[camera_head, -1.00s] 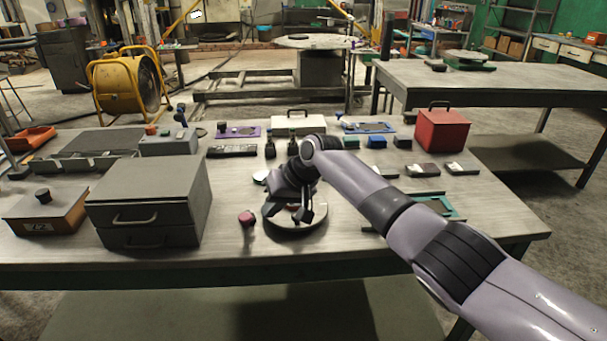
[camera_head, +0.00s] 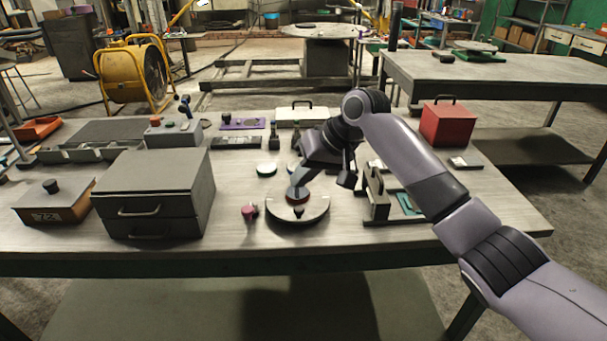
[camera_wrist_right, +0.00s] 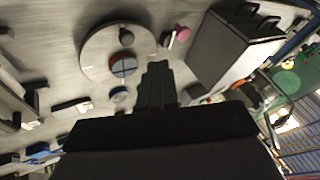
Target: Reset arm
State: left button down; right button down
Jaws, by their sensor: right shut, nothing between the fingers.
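My right arm comes in from the right in the head view. Its gripper (camera_head: 298,184) points down over a round grey plate (camera_head: 312,212) on the near table. The fingers are together with nothing between them, and they also show shut in the right wrist view (camera_wrist_right: 157,72). A red and blue round piece (camera_wrist_right: 123,66) and a black knob (camera_wrist_right: 126,37) sit on the plate (camera_wrist_right: 95,45). The red piece (camera_head: 297,198) is partly behind the fingertips in the head view; I cannot tell whether they touch. My left gripper is not in view.
A grey two-drawer box (camera_head: 155,190) stands left of the plate, with a pink knob (camera_head: 249,211) between. A latch-like fixture (camera_head: 376,205) and a red case (camera_head: 446,124) are to the right. Several small parts line the back. The table's front strip is clear.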

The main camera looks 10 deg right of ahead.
jog(key=shift+s+d+r, duration=0.1)
jog(key=shift+r, duration=0.05)
jog(key=s+d+f+h, duration=0.1)
jog(key=s+d+f, duration=0.2)
jog(key=s+f, duration=1.35)
jog(key=s+d+f+m+h, duration=0.1)
jog(key=s+d+h, duration=0.1)
jog(key=s+d, duration=0.7)
jog(key=s+d+f+h, duration=0.1)
jog(key=s+d+h, duration=0.25)
jog(key=s, duration=0.95)
jog(key=w+a+f+t+y, duration=0.2)
jog(key=w+f+t, duration=0.5)
jog(key=f, duration=0.2)
jog(key=shift+a+f+y, duration=0.25)
jog(key=shift+f+y, duration=0.05)
jog(key=shift+y, duration=0.05)
